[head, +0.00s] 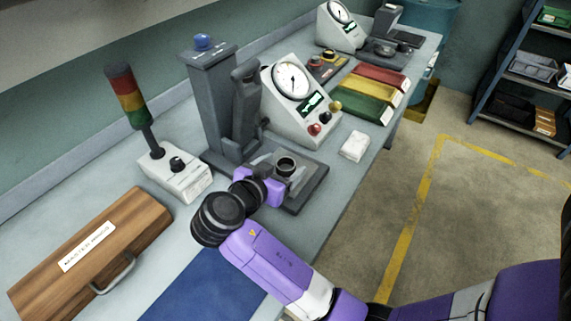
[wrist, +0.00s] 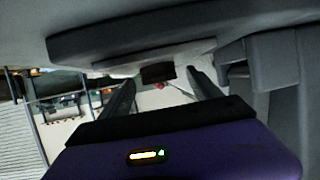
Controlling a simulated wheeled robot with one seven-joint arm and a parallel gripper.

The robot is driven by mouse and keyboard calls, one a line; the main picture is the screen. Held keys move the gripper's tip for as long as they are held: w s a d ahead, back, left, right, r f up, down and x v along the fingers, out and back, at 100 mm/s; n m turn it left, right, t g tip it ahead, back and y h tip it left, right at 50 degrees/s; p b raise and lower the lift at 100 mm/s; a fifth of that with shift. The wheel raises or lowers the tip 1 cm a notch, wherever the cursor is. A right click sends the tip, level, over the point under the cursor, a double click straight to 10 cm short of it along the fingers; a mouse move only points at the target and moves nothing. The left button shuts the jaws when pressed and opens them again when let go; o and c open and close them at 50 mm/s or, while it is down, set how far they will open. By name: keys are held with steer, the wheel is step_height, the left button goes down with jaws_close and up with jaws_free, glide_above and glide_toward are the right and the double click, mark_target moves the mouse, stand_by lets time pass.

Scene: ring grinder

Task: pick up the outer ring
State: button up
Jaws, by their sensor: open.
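The outer ring (head: 286,164) looks like a small dark metal ring with an open top. It sits upright on the fixture at the foot of the grey press stand (head: 222,100). My purple gripper (head: 276,174) is low over the press base, beside the ring on its near left side. In the wrist view my two dark fingers (wrist: 162,82) are spread apart. A small dark block-like shape (wrist: 157,73) shows between their tips; it may be the ring, seen from the side. Whether the fingers touch it cannot be told.
The press column and arm stand close behind my gripper. A gauge box (head: 300,98) with coloured knobs and a white block (head: 354,146) are to the right. A signal light (head: 128,98) and a wooden case (head: 95,252) are left. A blue mat (head: 205,290) lies in front.

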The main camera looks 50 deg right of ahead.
steer(key=c, duration=1.6)
steer(key=shift+r, duration=0.15)
